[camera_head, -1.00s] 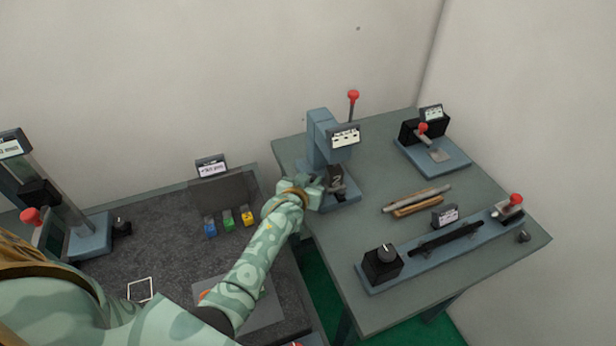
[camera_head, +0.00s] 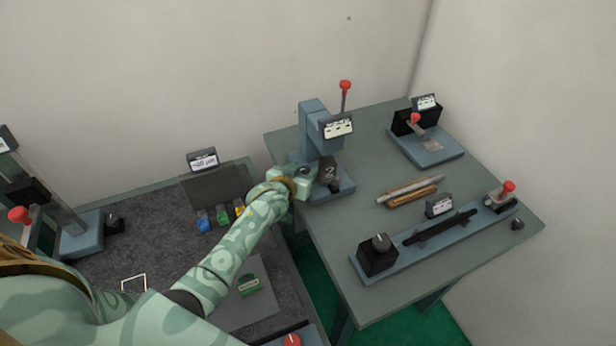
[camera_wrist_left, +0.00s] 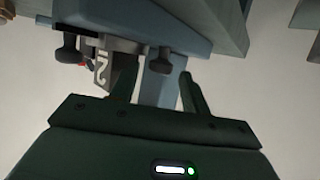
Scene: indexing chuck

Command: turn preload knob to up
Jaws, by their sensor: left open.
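My left gripper (camera_head: 306,180) is at the near left side of the blue indexing stand (camera_head: 312,130), by its dark chuck (camera_head: 331,174) marked "2". In the left wrist view my open gripper (camera_wrist_left: 158,84) has nothing between its fingers. A small dark knob (camera_wrist_left: 160,62) is just beyond the fingertips, apart from them. Another dark knob (camera_wrist_left: 68,46) is left of the grey block with the "2" (camera_wrist_left: 102,68). I cannot read which knob is labelled preload.
The grey-green table (camera_head: 365,215) also holds two rods (camera_head: 408,190), the long blue fixture (camera_head: 450,236) and a red-knobbed lever device (camera_head: 428,145). A dark bench mat (camera_head: 160,255) at left has small coloured blocks (camera_head: 222,214).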

